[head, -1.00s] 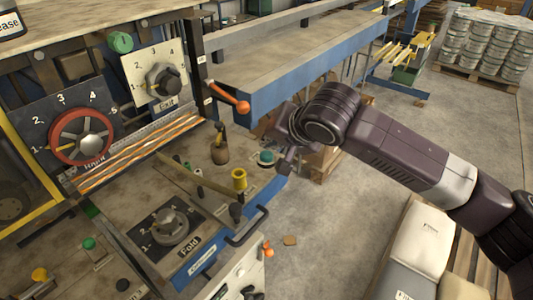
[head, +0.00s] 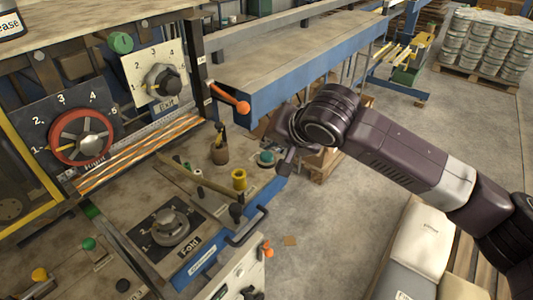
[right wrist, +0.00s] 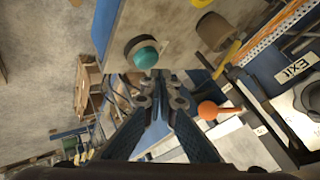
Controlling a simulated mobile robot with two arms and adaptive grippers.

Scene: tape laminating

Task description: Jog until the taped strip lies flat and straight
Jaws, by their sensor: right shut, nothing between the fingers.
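The orange-and-white striped strip (head: 140,153) lies slantwise across the laminating machine at left in the head view; it also shows at the upper right of the right wrist view (right wrist: 275,32). I cannot tell from here how flat it lies. A teal push button (head: 266,158) on a dark base stands at the panel's right end, and it shows ahead of the fingers in the right wrist view (right wrist: 146,57). My right gripper (head: 287,160) is shut and empty, just right of the button and apart from it; its fingertips (right wrist: 162,82) meet. My left gripper is out of view.
Open floor lies right of the machine.

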